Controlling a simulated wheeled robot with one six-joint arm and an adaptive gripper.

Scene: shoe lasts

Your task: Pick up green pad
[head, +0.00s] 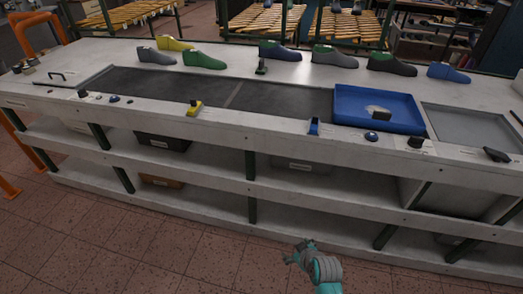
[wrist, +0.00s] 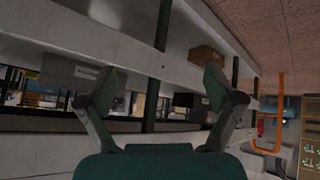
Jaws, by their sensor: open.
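I cannot pick out a plainly green pad in either view. A small dark green object (head: 261,67) stands at the back edge of the dark mat on the workbench; it is too small to tell what it is. A green shoe last (head: 204,61) stands left of it. My gripper (head: 297,251) is low in front of the bench, over the floor and well away from the bench top. In the wrist view my gripper (wrist: 156,88) has its two fingers wide apart with nothing between them, facing the bench's shelves.
The bench (head: 285,115) carries a dark mat (head: 150,88), a blue tray (head: 352,101) with a dark grey object (head: 377,113) inside, and a grey tray (head: 470,126). Several shoe lasts line the back. The floor in front is clear.

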